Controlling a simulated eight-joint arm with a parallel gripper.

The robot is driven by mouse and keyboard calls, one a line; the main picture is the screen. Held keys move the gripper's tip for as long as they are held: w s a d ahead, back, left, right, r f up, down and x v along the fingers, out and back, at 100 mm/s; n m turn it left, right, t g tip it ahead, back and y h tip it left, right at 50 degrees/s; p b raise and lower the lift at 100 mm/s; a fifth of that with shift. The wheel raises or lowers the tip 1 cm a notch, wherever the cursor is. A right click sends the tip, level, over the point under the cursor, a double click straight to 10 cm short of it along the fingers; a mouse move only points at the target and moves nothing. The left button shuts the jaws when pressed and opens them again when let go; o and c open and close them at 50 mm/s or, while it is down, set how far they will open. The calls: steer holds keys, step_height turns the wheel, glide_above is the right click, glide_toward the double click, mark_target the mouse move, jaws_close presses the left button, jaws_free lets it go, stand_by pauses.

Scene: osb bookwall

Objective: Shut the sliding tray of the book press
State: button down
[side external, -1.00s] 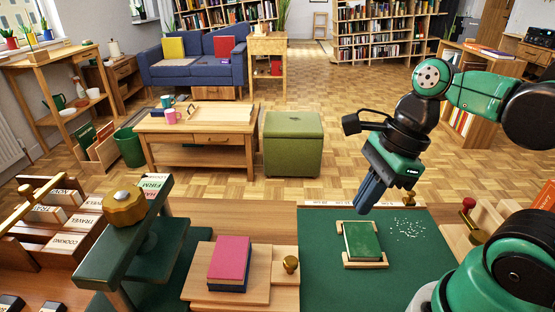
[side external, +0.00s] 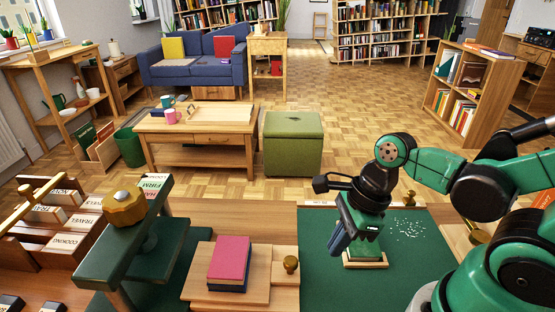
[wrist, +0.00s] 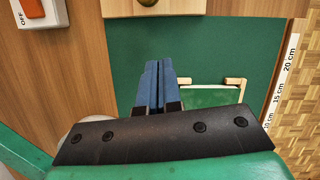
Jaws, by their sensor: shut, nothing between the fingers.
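The book press (side external: 140,250) is a dark green frame with a brass knob on top, at the lower left of the side view. Its wooden sliding tray (side external: 262,292) sticks out to the right from under the press. A red book on a dark blue one (side external: 230,258) lies on the tray. The tray's front board carries a brass knob (side external: 291,264); the board's edge shows at the top of the wrist view (wrist: 175,8). My gripper (side external: 335,248) is shut and empty, pointing down over the green mat, right of the tray knob and apart from it. Its blue fingers show in the wrist view (wrist: 153,65).
A wooden cradle (side external: 365,265) sits on the green mat (side external: 318,225) beside my gripper; my gripper mostly hides the green book in it. A box with an orange switch marked OFF (wrist: 40,14) is at the wrist view's upper left. Book bins (side external: 50,225) stand far left.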

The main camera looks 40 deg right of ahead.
mark_target(214, 254)
steer(key=shift+a+f, duration=0.1)
steer(key=shift+f, duration=0.25)
steer(key=shift+w+a+f, duration=0.15)
steer(key=shift+w+a, duration=0.1)
steer(key=shift+a, duration=0.05)
steer(key=shift+w+a+f, duration=0.15)
steer(key=shift+w+a, duration=0.35)
steer(key=shift+a, duration=0.15)
steer(key=shift+w+a+f, duration=0.1)
steer(key=shift+w+a, duration=0.35)
steer(key=shift+a, duration=0.2)
steer(key=w+a, duration=1)
steer(key=shift+w+a, duration=0.15)
steer(key=shift+a, duration=0.05)
